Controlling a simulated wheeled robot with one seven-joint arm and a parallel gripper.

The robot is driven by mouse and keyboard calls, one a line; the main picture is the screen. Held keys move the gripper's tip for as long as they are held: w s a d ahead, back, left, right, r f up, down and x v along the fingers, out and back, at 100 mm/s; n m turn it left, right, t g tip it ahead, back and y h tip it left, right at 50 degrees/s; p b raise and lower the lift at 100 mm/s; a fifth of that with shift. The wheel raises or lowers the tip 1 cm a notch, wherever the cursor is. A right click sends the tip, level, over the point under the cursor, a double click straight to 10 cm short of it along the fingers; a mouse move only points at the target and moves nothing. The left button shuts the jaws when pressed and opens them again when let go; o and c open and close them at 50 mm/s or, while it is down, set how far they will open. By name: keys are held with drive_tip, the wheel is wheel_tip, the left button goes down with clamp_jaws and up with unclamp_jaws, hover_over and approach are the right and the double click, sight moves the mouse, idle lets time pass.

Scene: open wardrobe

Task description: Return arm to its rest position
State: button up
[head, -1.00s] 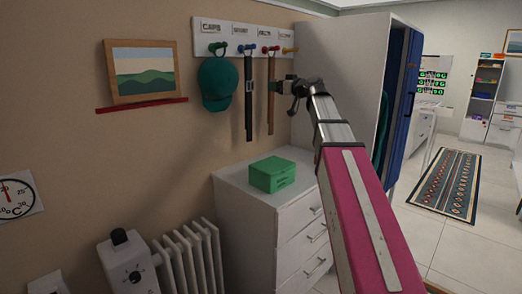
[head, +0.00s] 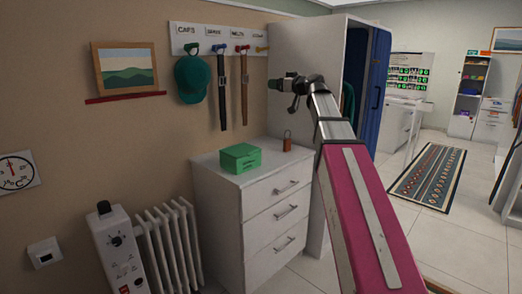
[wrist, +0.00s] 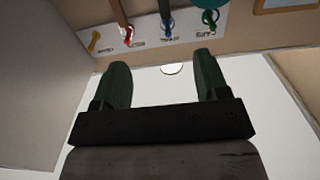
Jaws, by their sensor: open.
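My arm reaches up from the bottom right of the head view, with a pink link and grey joints. My gripper (head: 273,84) is at its end, raised in front of the wardrobe's white side panel and pointing left. In the wrist view my gripper (wrist: 158,75) shows two dark green fingers spread apart with nothing between them. Beyond the fingertips in the wrist view is the white hook rail (wrist: 145,30), seen upside down. The rail also shows in the head view (head: 188,30), left of my gripper.
A green cap (head: 191,80), a dark belt (head: 222,95) and a brown belt (head: 244,90) hang from the rail. A green box (head: 240,158) and a padlock-like object (head: 287,141) stand on the white dresser (head: 265,215). A wardrobe (head: 310,60) with a blue door (head: 376,90) is behind my arm.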

drive_tip(key=s+d+f+m+g+h, duration=0.2)
drive_tip(key=s+f+g+h, duration=0.15)
drive_tip(key=f, duration=1.45)
drive_tip(key=s+d+f+m+g+h, duration=0.1)
drive_tip(key=s+f+m+g+h, duration=0.25)
drive_tip(key=f, duration=1.55)
drive_tip(key=s+d+f+m+g+h, duration=0.1)
drive_tip(key=s+d+f+g+h, duration=0.2)
drive_tip(key=s+f, duration=0.7)
drive_tip(key=s+d+f+m+g+h, duration=0.2)
drive_tip(key=s+d+f, duration=0.3)
drive_tip(key=s+f, duration=0.6)
wheel_tip(320, 180, down, 5)
drive_tip(key=shift+d+f+g+h, duration=0.1)
drive_tip(key=shift+d+g+h, duration=0.3)
